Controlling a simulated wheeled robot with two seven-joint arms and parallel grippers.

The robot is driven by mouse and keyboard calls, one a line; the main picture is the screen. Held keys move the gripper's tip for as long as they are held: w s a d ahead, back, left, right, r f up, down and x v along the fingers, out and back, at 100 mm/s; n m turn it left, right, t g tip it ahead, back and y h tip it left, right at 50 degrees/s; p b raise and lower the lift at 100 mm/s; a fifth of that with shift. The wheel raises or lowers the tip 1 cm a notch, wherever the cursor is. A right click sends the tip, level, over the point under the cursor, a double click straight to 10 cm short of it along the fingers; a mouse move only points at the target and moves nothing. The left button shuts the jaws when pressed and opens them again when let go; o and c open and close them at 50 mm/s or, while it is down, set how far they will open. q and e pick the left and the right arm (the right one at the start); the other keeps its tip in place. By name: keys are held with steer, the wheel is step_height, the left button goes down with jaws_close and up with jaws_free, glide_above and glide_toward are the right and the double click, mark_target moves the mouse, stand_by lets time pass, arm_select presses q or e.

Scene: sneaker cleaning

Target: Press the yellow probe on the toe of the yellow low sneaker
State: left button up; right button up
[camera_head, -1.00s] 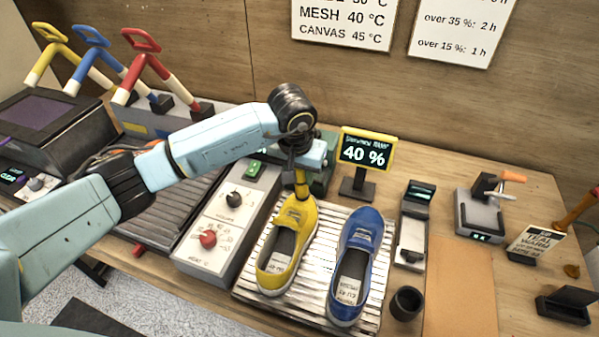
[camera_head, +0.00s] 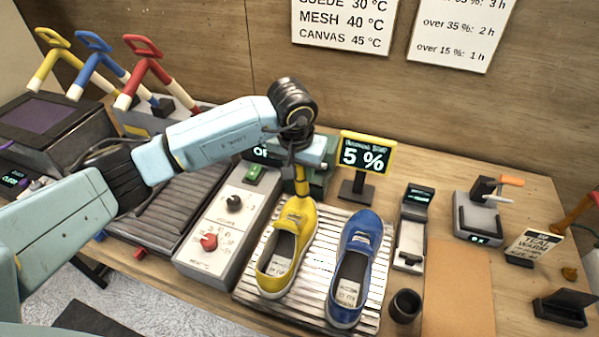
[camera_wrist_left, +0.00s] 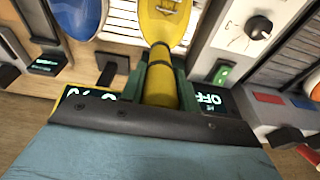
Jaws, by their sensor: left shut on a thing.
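The yellow low sneaker (camera_head: 283,262) lies on a white slatted rack, its toe towards the back of the table. My left gripper (camera_head: 301,172) is above the toe, shut on the yellow probe (camera_head: 301,187), which points down at the toe. In the left wrist view the probe (camera_wrist_left: 159,85) sits between the dark fingers, its tip meeting the toe of the sneaker (camera_wrist_left: 165,22). The tip appears to touch the toe. A yellow-framed display (camera_head: 366,153) behind reads 5 %. My right gripper is not in view.
A blue sneaker (camera_head: 352,272) lies close to the right on the slatted rack (camera_head: 318,231). A control box with knobs (camera_head: 222,231) stands at the left. A black cup (camera_head: 405,304) and a small scale-like device (camera_head: 411,229) are at the right.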

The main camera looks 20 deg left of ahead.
arm_select(q)
steer(key=shift+r+p, duration=0.85)
steer(key=shift+r, duration=1.45)
